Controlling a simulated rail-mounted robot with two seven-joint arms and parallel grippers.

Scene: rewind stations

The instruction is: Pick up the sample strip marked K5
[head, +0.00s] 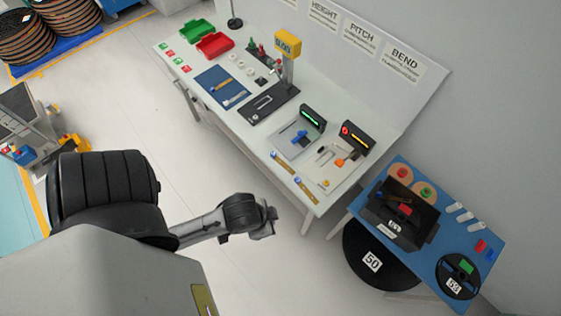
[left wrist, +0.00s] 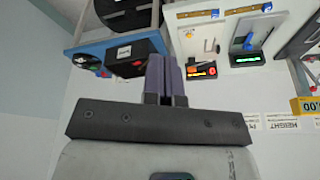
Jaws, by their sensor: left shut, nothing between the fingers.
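No strip in view has a mark that I can read, so I cannot tell which is K5. Two narrow tan strips with blue ends lie near the front edge of the white bench: one strip (head: 281,162) and, nearer the corner, another strip (head: 307,190). Both also show at the top of the left wrist view, as a strip (left wrist: 197,14) and a strip (left wrist: 248,9). My left gripper (head: 271,223) is off the bench's front edge, apart from the strips. In the left wrist view its fingers (left wrist: 166,58) are together and empty. My right gripper is out of view.
The white bench (head: 240,150) carries two gauges with lit displays, a yellow-topped stand (head: 288,44), a blue mat (head: 221,87) and red and green trays. A blue table (head: 420,270) with a black box (head: 402,213) stands at the right.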

